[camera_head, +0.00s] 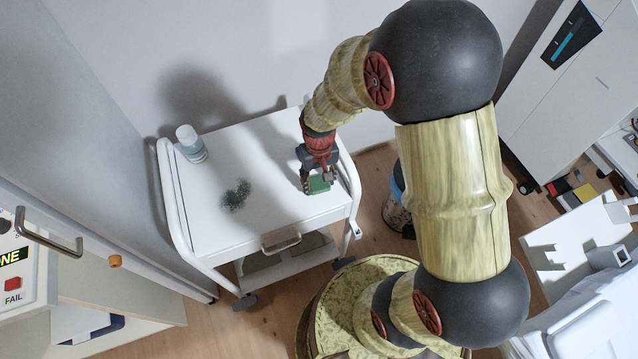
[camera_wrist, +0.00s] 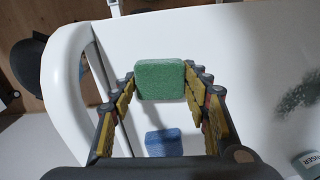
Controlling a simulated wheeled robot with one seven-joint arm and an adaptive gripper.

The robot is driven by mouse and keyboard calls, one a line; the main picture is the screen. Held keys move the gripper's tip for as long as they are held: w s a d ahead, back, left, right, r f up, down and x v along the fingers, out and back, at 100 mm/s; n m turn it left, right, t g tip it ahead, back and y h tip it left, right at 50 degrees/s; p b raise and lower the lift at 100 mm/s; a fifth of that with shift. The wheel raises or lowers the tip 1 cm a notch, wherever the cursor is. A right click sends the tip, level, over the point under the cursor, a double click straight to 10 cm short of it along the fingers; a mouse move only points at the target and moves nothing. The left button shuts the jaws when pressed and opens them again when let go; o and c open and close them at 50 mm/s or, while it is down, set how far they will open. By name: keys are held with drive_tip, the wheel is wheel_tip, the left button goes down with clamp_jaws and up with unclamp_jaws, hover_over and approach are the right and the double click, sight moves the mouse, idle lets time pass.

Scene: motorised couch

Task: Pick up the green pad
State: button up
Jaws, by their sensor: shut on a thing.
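The green pad (camera_head: 319,185) is at the right side of the white cart's top (camera_head: 262,222). My gripper (camera_head: 318,179) reaches down over the cart and is shut on the pad. In the wrist view, the green pad (camera_wrist: 160,79) sits between the two fingertips of my gripper (camera_wrist: 161,84), its broad face in view. I cannot tell whether the pad touches the cart top or is held just above it.
A blue block (camera_wrist: 163,142) lies on the cart nearer the wrist camera. A dark smudge (camera_head: 235,196) marks the middle. White rails (camera_head: 169,195) edge the cart's sides.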

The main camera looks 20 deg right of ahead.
sight(319, 184)
drive_tip(key=shift+c, duration=0.7)
drive_tip(key=shift+r, duration=0.1)
drive_tip(key=shift+r, duration=0.3)
drive_tip(key=r+p, duration=0.1)
drive_tip(key=r, duration=0.2)
drive_tip(key=shift+s+a+r+p, duration=0.1)
drive_tip(key=shift+s+r+p, duration=0.2)
drive_tip(key=shift+s+p, duration=0.1)
drive_tip(key=s+a+r+p, duration=0.3)
drive_tip(key=s+r, duration=0.5)
drive_tip(key=s, duration=0.4)
drive_tip(key=shift+s+a+r+p, duration=0.2)
drive_tip(key=shift+s+r+p, duration=0.15)
drive_tip(key=shift+p, duration=0.35)
